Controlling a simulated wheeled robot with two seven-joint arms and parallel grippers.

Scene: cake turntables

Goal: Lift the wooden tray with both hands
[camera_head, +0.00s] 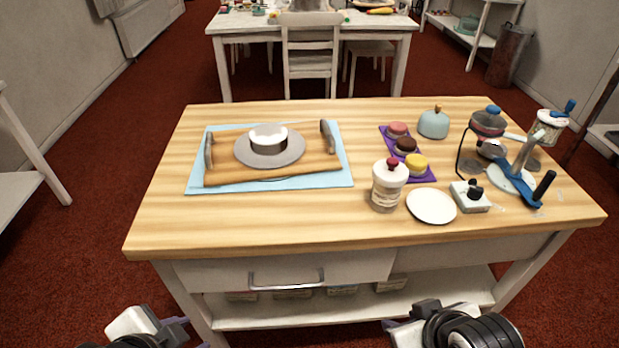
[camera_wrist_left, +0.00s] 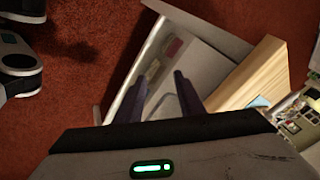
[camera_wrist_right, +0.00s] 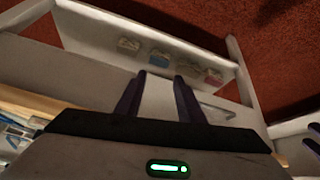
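The wooden tray (camera_head: 306,169) lies flat on a light blue cloth (camera_head: 342,178) on the left half of the table. It has an upright grey handle at its left end (camera_head: 209,152) and another at its right end (camera_head: 327,136). A grey round plate (camera_head: 285,155) with a white and dark round piece (camera_head: 268,138) stands on it. My left gripper (camera_wrist_left: 162,88) is open and empty, low in front of the table's left side. My right gripper (camera_wrist_right: 159,86) is open and empty, low in front of the table's right half. Both are well away from the tray.
The wooden table (camera_head: 250,215) has a drawer handle (camera_head: 287,280) facing me. Right of the tray are a purple mat (camera_head: 421,177) with macarons, a lidded jar (camera_head: 388,186), a white plate (camera_head: 431,205) and several blue-handled tools. The front strip before the tray is clear.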

